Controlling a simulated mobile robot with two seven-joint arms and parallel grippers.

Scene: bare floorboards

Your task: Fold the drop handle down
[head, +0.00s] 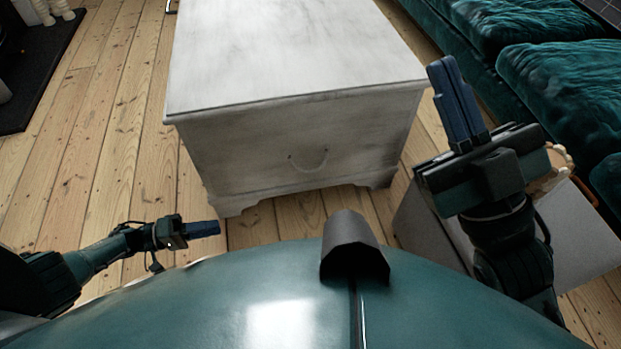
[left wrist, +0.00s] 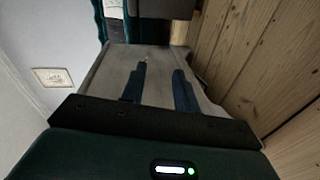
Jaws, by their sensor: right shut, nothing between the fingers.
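The drop handle (head: 308,168) shows as a faint pale U-shaped curve on the front of a whitewashed wooden chest (head: 290,60). It is nearly the same colour as the wood, so its exact angle is hard to tell. My left gripper (head: 218,228) is low, in front of the chest and to the left of the handle, not touching it. In the left wrist view its two blue fingers (left wrist: 160,75) are apart with nothing held, pointing toward the grey chest (left wrist: 98,82). My right gripper (head: 440,62) is raised to the right of the chest, its fingers together and empty.
A teal sofa (head: 565,85) stands along the right. A pale box (head: 425,225) with a beaded string (head: 562,155) sits under my right arm. A dark hearth slab (head: 45,75) lies at far left. Bare floorboards (head: 120,100) are clear left of the chest.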

